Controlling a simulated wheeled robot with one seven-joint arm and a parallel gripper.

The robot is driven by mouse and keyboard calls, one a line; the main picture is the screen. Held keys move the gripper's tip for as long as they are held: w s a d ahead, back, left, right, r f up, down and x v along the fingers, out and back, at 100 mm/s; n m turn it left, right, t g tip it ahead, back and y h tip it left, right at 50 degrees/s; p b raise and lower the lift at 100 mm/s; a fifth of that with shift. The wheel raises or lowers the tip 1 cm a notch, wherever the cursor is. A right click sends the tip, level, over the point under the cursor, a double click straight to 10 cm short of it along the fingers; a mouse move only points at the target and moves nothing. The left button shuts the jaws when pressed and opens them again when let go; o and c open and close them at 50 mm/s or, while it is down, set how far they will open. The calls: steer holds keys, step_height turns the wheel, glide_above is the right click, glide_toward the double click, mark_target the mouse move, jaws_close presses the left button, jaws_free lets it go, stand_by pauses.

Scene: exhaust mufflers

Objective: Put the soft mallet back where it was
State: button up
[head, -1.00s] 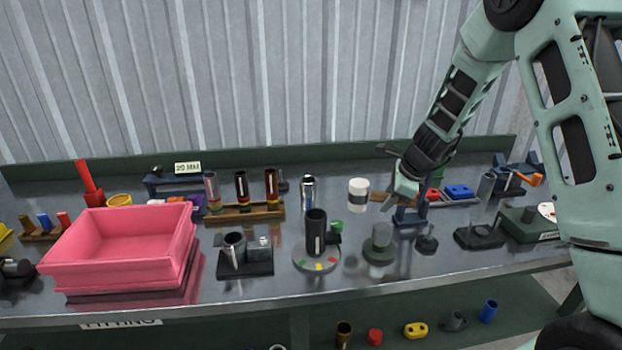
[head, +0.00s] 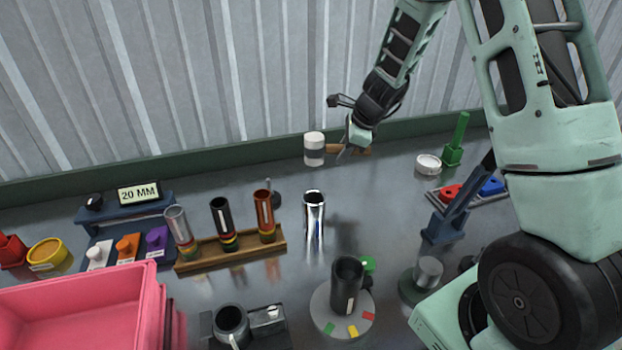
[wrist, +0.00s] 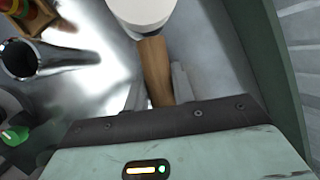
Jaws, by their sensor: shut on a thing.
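The soft mallet has a white head with a grey band (head: 314,149) and a wooden handle (head: 334,149). My gripper (head: 350,149) is shut on the handle, and the mallet's head points left. The mallet appears near the bench's back edge, behind the chrome tube; its height above the bench is hard to tell. In the wrist view the white head (wrist: 140,8) is cut by the top edge, and the handle (wrist: 154,70) runs down to my gripper (wrist: 165,95). A slanted dark blue stand (head: 455,210) is at the right.
The chrome tube (head: 314,215) stands in front of the mallet. A wooden rack (head: 205,259) holds several tubes at the left. A round turntable (head: 327,319) bears a dark cup. A white round tin (head: 428,164) and a green post (head: 457,140) stand at the back right.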

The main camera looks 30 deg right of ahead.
step_height(320, 180, down, 10)
steer(key=shift+r+b, duration=0.15)
steer(key=shift+b, duration=0.75)
steer(key=o, duration=1)
